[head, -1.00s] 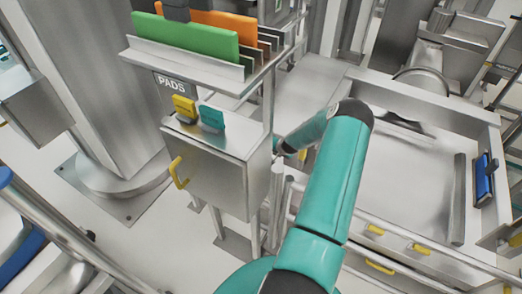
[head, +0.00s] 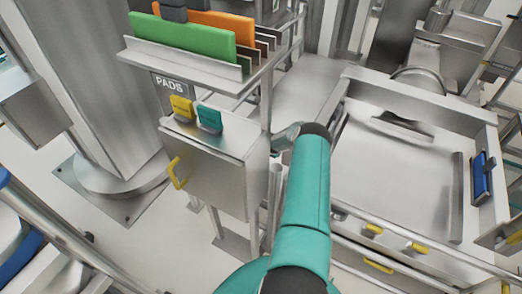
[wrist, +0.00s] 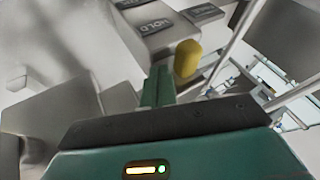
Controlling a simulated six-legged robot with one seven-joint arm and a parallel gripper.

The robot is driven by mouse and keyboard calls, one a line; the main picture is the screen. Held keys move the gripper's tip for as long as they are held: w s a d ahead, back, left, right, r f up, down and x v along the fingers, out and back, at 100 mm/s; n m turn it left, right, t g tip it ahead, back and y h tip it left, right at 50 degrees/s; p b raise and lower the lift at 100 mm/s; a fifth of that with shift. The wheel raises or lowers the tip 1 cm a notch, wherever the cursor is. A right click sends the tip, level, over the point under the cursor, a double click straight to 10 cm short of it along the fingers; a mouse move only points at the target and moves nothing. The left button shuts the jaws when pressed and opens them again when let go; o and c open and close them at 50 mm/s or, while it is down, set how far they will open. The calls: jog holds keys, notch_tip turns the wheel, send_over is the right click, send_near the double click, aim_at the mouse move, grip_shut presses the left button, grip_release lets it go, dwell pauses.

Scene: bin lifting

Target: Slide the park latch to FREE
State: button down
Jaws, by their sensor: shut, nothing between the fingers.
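In the wrist view a yellow rounded knob (wrist: 187,60) stands just beyond and to the right of my fingertips; it looks like the latch handle, though I cannot be sure. A dark plate marked HOLD (wrist: 154,26) lies on a pale block above it. A second dark label (wrist: 204,12) is farther right, and I cannot read it clearly. My gripper (wrist: 158,80) is shut with its teal fingers together and empty. A gap seems to show between fingers and knob. In the head view my arm and a steel cabinet hide the gripper and the latch.
The steel cabinet (head: 212,170) with a yellow handle stands left of my arm. A rack above holds green (head: 185,38) and orange (head: 215,22) pads. A wide steel tray (head: 395,170) lies to the right. Rails (wrist: 265,100) run right of the knob.

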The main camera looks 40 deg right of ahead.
jog(key=shift+w+a, duration=0.15)
jog(key=shift+w, duration=0.45)
jog(key=shift+w+a, duration=0.25)
jog(key=shift+w, duration=0.45)
jog(key=shift+w+a, duration=0.2)
jog(key=shift+w, duration=0.5)
jog(key=shift+s, duration=0.1)
